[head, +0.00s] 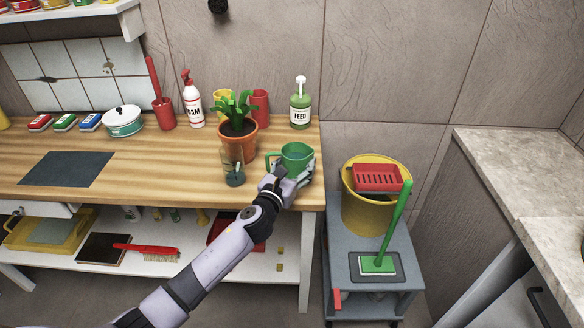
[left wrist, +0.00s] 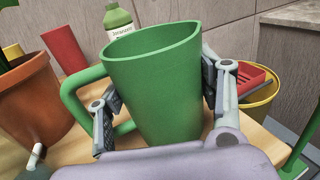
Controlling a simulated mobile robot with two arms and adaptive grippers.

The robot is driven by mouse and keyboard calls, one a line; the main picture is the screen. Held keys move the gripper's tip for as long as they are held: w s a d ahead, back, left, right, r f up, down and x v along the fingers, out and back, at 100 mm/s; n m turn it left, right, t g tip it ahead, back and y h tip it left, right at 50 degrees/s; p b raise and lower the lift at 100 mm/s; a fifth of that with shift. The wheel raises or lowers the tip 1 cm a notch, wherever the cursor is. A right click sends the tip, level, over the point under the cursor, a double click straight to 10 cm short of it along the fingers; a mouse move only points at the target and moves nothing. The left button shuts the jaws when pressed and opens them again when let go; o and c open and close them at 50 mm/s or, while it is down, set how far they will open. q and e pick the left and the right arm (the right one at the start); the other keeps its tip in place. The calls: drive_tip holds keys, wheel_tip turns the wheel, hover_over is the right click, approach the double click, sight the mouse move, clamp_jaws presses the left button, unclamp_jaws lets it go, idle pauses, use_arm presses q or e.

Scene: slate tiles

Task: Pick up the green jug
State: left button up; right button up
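The green jug (head: 298,157) is upright at the right end of the wooden worktop, with its handle to the left. It fills the middle of the left wrist view (left wrist: 155,90). My left gripper (head: 290,178) is at the jug's near side, with one finger on each side of its body. In the left wrist view both finger pads of the gripper (left wrist: 160,95) lie against the jug's walls, the left one inside the handle loop. The jug's base is hidden by the gripper, so I cannot tell if it touches the worktop. My right gripper is out of view.
A potted plant (head: 238,140) and a glass jar (head: 234,171) stand close left of the jug. A feed bottle (head: 300,104) and red cup (head: 260,105) stand behind. Right of the worktop, a lower grey stand (head: 345,243) holds a yellow bucket (head: 362,212) and green brush (head: 378,264).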

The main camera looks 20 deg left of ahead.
use_arm(q)
drive_tip(key=c, duration=1)
drive_tip(key=shift+o, duration=0.2)
